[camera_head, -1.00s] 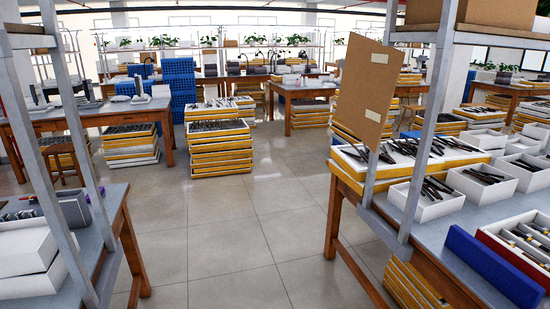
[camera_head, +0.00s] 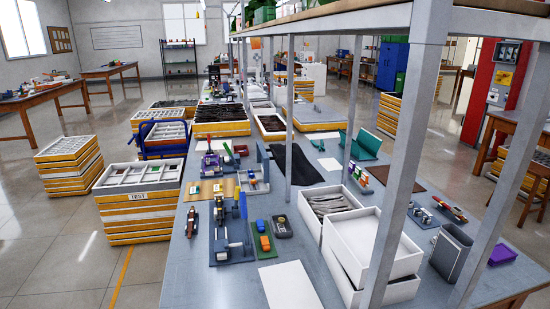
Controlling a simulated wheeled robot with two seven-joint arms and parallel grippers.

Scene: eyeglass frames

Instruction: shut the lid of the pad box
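Neither of my grippers is in view. I cannot tell for certain which thing is the pad box. A green object (camera_head: 366,141) that looks like a case with a raised flap is at the back of the grey workbench (camera_head: 190,275). White open boxes (camera_head: 376,241) stand on the bench at centre right, and another white box (camera_head: 329,200) holds grey strips. Small green and orange blocks (camera_head: 262,236) lie near the bench's middle.
Metal rack posts (camera_head: 402,150) rise from the bench and block part of the view. Blue hand tools (camera_head: 229,235) stand on its left part. Stacked yellow-edged trays (camera_head: 140,205) stand on the floor at left. Open floor (camera_head: 50,255) lies at far left.

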